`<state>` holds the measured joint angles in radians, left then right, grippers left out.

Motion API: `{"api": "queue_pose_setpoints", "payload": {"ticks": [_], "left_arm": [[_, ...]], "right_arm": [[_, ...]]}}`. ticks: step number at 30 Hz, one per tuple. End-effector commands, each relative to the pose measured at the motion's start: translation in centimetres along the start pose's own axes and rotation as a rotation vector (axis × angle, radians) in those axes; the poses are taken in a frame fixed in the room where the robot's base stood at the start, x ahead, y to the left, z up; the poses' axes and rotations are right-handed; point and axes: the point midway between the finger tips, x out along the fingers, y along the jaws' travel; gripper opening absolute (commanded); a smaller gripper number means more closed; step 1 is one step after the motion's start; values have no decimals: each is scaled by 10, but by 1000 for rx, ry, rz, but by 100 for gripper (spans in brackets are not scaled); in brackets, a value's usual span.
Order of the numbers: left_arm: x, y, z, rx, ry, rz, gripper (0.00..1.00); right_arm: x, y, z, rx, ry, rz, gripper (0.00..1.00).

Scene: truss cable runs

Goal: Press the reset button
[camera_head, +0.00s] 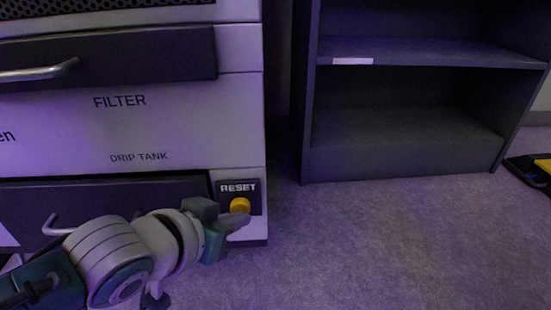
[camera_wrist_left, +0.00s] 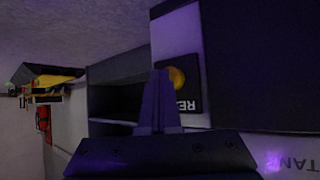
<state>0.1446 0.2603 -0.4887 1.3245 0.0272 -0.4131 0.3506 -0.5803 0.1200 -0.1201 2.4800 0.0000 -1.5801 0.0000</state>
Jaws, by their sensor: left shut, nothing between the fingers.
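The reset button (camera_head: 240,205) is a round yellow button on a dark panel marked RESET (camera_head: 238,188), at the lower right corner of the pale cabinet. My left gripper (camera_head: 236,222) is shut and empty. In the head view its fingertips overlap the lower edge of the button; I cannot tell whether they touch it. In the left wrist view the closed fingers (camera_wrist_left: 159,100) point up toward the panel, and the button (camera_wrist_left: 177,78) shows just right of the fingertips. My right gripper is in neither view.
The cabinet has a dark drawer (camera_head: 110,60) with a metal handle above and a dark lower drawer (camera_head: 100,193) beside the panel. An empty dark shelf (camera_head: 400,160) stands to the right. The carpet (camera_head: 380,245) in front is clear. A yellow-and-black object (camera_head: 543,166) lies at the far right.

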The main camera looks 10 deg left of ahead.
Motion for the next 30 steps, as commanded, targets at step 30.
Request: {"api": "queue_pose_setpoints", "payload": {"ticks": [30], "left_arm": [[-9, 5, 2, -2, 0, 0, 0]], "right_arm": [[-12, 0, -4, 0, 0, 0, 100]]}}
